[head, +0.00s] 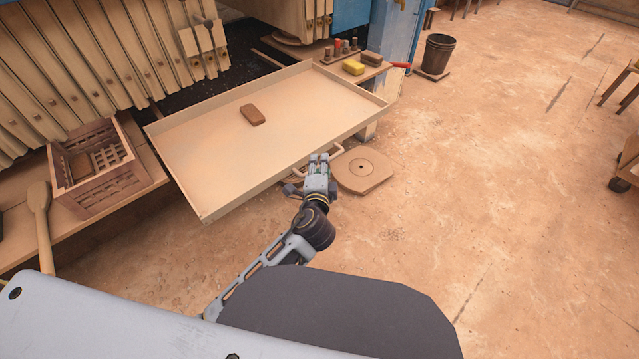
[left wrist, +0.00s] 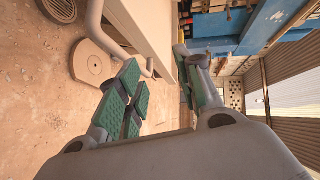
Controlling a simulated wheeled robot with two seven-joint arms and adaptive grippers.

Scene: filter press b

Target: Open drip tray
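The drip tray (head: 215,150) is a wide, shallow, beige tray standing out from under the filter press in the head view. A brown block (head: 253,114) lies in it. A pale bar handle (head: 335,148) is on its front side; the handle also shows in the left wrist view (left wrist: 96,25). My left gripper (head: 318,160) is at the tray's front side, right by the handle. In the left wrist view its green-padded fingers (left wrist: 163,68) are spread apart, with the tray wall beyond the gap. Nothing is gripped between them. My right gripper is not in view.
A wooden crate (head: 95,170) and a paddle (head: 40,215) are on the bench at left. A yellow sponge (head: 353,67) lies on a ledge behind the tray. A flat round-topped block (head: 362,170) sits on the floor by the gripper. The floor at right is mostly clear.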

